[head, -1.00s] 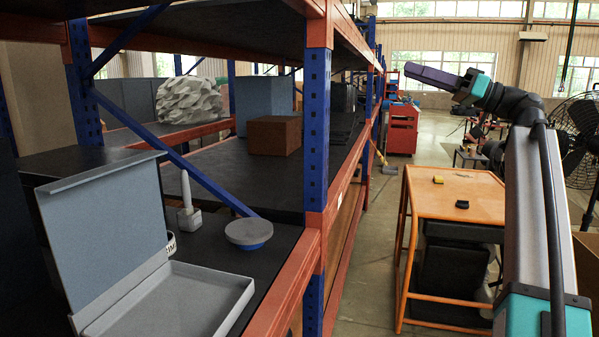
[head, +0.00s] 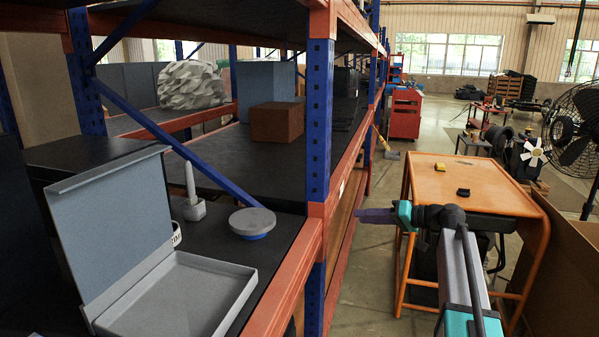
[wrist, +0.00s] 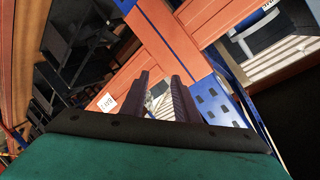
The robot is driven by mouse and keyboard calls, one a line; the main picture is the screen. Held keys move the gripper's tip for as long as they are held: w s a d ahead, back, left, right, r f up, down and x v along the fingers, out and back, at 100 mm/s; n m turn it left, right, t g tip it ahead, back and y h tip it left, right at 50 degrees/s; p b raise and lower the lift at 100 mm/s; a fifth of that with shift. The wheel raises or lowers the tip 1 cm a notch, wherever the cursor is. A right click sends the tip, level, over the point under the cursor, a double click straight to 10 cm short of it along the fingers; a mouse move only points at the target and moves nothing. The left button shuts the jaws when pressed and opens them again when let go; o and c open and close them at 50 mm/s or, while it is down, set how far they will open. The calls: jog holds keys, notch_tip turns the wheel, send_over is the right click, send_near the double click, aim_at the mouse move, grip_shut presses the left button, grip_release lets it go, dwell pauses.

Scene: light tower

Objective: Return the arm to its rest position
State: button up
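My gripper (head: 376,215) is in the aisle, just right of the orange shelf beam and in front of the orange table. It points left toward the rack and is empty. In the wrist view, its two dark fingers (wrist: 160,90) stand apart with a gap between them, and nothing is held. My arm comes up from the lower right of the head view.
The blue-and-orange rack (head: 318,130) stands close to my gripper. Its shelf holds an open grey box (head: 165,295), a grey holder with a pale stick (head: 192,205) and a round grey disc (head: 252,221). The orange table (head: 460,190) stands in the aisle.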

jog(key=s+a+f+m+g+h+p, duration=0.1)
jog(key=s+a+f+g+h, duration=0.15)
jog(key=s+f, duration=0.7)
jog(key=s+a+f+m+g+h+p, duration=0.1)
jog(key=s+a+f+g, duration=0.15)
jog(key=f, duration=1.45)
jog(key=s+a+f+m+g+h+p, duration=0.1)
jog(key=s+a+f+g+h, duration=0.15)
jog(key=s+f, duration=0.7)
jog(key=s+f+g+h+p, duration=0.2)
jog(key=s+f+g+h, duration=0.1)
jog(key=s+f, duration=1.25)
jog(key=s+d+f+g+h, duration=0.1)
jog(key=s+f+h, duration=0.1)
jog(key=s, duration=0.7)
jog(key=s+d+f+n+g+h+p, duration=0.1)
jog(key=s+d+f+g, duration=0.1)
jog(key=s, duration=0.7)
jog(key=shift+d+f+h, duration=0.3)
jog(key=shift+f+h, duration=0.1)
jog(key=shift+f, duration=0.5)
